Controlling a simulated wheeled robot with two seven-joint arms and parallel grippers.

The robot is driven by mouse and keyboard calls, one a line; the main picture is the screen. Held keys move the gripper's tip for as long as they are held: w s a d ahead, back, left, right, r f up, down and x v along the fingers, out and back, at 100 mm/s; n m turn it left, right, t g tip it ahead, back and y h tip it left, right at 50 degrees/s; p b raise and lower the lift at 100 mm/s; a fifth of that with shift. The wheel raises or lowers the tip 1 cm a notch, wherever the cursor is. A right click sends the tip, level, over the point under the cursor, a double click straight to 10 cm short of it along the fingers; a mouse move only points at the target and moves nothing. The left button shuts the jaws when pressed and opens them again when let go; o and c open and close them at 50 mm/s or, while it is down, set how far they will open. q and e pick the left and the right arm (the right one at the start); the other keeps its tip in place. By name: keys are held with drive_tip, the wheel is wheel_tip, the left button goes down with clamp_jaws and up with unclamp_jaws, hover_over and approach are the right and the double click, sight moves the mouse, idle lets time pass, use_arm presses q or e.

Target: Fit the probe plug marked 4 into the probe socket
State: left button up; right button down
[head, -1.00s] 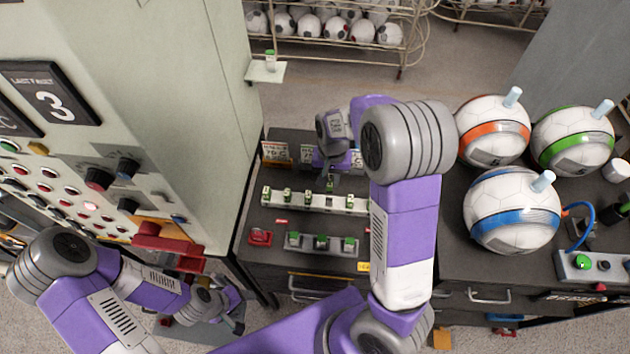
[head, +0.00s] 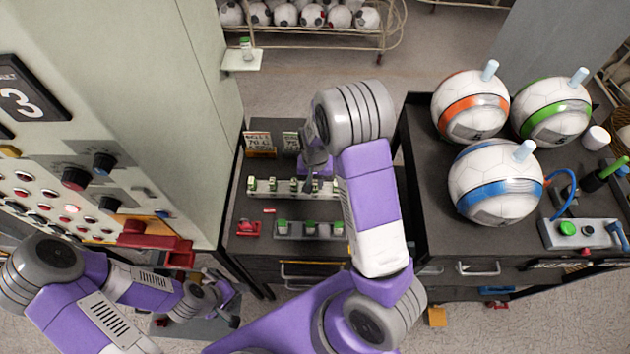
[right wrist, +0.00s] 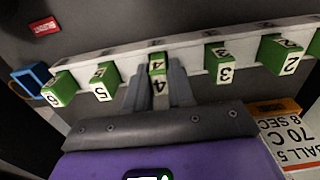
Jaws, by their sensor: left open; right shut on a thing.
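The plug marked 4 (right wrist: 157,62), green with a white numbered face, is between the fingers of my right gripper (right wrist: 157,80) in the right wrist view. The gripper is shut on it, at the white rack (right wrist: 132,62). I cannot tell whether the plug is lifted clear of its slot. In the head view my right gripper (head: 312,180) is over the same rack (head: 268,194), partly hidden by my arm. My left gripper (head: 226,298) is open and empty, low beside the cabinet. I cannot identify the probe socket with certainty.
Plugs marked 5 (right wrist: 105,84) and 3 (right wrist: 220,64) flank the held one closely. A grey block with green parts (head: 290,230) lies in front of the rack. Large balls (head: 495,185) stand on the right bench. A control cabinet (head: 130,110) rises at left.

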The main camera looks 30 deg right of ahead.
sight(315, 182)
drive_tip(key=shift+f, duration=0.15)
drive_tip(key=c, duration=1)
unclamp_jaws()
drive_tip(key=shift+o, duration=0.2)
wheel_tip(315, 182, up, 12)
drive_tip(key=p, duration=0.1)
drive_tip(key=shift+r, duration=0.25)
drive_tip(key=shift+f, duration=0.1)
